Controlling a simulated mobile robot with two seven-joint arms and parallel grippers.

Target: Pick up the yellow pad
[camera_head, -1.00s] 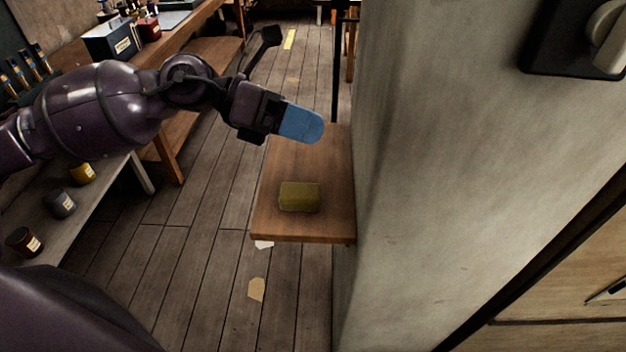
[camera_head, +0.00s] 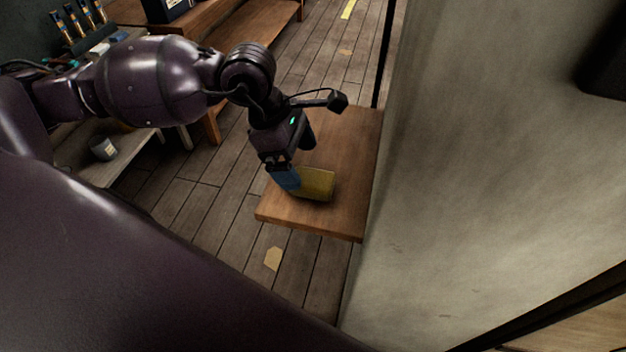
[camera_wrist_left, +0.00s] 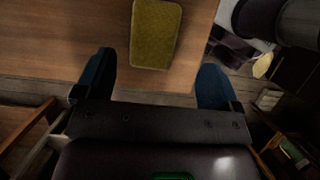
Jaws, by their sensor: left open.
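The yellow pad (camera_head: 318,184) lies flat on a small wooden shelf (camera_head: 348,140) beside the pale wall. My left gripper (camera_head: 286,180) points down at the pad's left end, and its blue finger covers part of that end in the head view. In the left wrist view the pad (camera_wrist_left: 156,34) lies ahead of the open left gripper (camera_wrist_left: 156,84), between the lines of the two blue fingers. Nothing is held between them. I cannot tell from these views how high the fingertips are above the shelf. My right gripper is not in view.
The pale wall (camera_head: 480,170) rises directly along the shelf's right side. A bench with a grey tin (camera_head: 103,148) stands at the left. The wooden floor (camera_head: 215,215) is open between them, with a scrap of paper (camera_head: 273,258) on it.

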